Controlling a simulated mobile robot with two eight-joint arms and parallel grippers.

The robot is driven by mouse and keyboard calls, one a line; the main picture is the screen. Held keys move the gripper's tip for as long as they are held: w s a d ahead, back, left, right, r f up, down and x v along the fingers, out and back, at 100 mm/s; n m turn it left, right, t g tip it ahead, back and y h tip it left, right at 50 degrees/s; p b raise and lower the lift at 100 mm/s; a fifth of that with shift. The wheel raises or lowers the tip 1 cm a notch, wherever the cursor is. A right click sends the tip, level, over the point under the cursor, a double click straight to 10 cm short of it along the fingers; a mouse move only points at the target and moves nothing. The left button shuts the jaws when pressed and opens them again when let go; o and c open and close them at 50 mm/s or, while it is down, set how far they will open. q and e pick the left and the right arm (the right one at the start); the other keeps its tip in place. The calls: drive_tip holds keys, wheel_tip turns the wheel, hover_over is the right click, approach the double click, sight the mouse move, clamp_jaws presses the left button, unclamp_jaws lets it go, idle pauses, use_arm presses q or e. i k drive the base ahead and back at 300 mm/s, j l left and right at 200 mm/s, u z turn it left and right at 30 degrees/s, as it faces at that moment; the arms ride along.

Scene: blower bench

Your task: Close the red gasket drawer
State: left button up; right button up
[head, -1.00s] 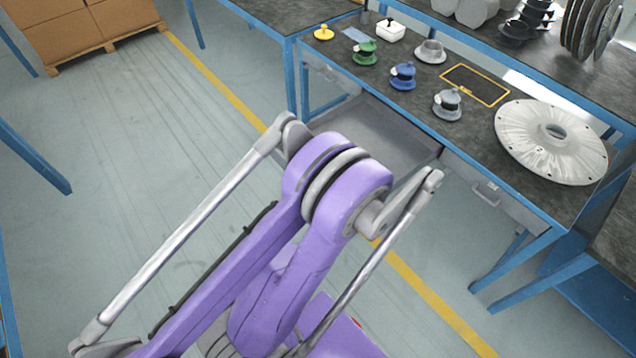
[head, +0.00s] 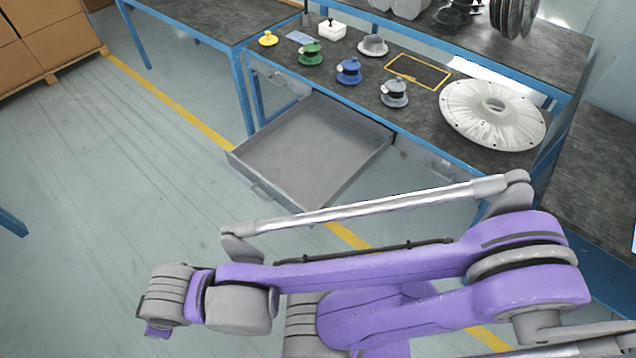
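A grey metal drawer (head: 310,150) is pulled far out from under the blue-framed workbench (head: 470,75). Its tray is empty in what shows, and its front edge (head: 262,189) faces the lower left. I see no red on this drawer, so I cannot tell from colour whether it is the gasket drawer. Neither gripper's fingers show.
A closed drawer (head: 430,158) sits right of the open one.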

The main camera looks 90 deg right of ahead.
sight(305, 158)
drive_tip(key=z, duration=2.5)
drive_tip(key=i+l, duration=0.2)
drive_tip(key=i, duration=0.3)
drive_tip(key=i+l, duration=0.2)
drive_tip(key=i, duration=0.35)
